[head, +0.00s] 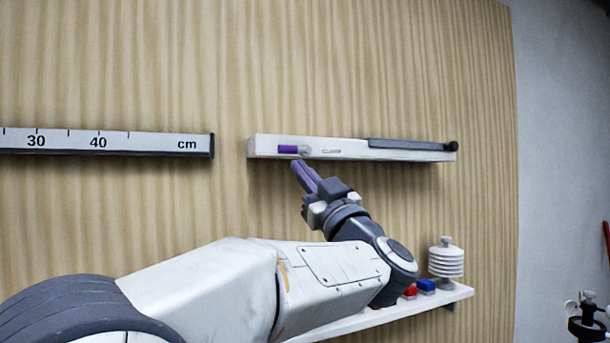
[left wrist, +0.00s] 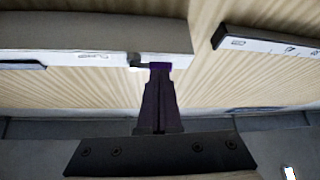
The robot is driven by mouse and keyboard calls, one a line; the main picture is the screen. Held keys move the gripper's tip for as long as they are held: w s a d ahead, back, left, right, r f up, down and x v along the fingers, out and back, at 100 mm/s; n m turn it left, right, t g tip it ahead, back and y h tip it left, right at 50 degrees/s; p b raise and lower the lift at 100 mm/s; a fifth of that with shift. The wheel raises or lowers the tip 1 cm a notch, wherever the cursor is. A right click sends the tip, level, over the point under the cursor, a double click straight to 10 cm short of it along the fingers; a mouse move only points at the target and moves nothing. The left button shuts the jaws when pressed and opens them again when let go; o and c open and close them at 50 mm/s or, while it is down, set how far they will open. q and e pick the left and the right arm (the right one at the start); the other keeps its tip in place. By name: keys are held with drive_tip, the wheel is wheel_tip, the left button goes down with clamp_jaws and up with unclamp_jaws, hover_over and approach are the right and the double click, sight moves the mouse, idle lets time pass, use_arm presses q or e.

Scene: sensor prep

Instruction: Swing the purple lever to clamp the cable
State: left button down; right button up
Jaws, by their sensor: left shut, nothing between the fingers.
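The purple lever (head: 288,149) lies along the left end of a white bar (head: 345,153) fixed to the wall panel, with a grey pivot at its right end. My left gripper (head: 303,173) is just below the lever, its purple fingers shut and pointing up at the bar. In the left wrist view the shut fingers (left wrist: 159,90) reach toward the purple lever (left wrist: 160,66), overlapping it in the picture. I cannot tell whether they touch. A dark grey strip (head: 405,145) runs along the bar's right part. I cannot make out a separate cable.
A ruler bar (head: 110,142) is fixed to the left of the white bar. Below is a white shelf (head: 375,318) with a red block (head: 410,291), a blue block (head: 426,285) and a white ribbed insulator (head: 446,259). The panel above the bar is clear.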

use_arm(q)
drive_tip(key=b+v, duration=0.4)
drive_tip(key=v, duration=0.7)
drive_tip(key=shift+s+f, duration=0.2)
drive_tip(key=shift+s, duration=0.2)
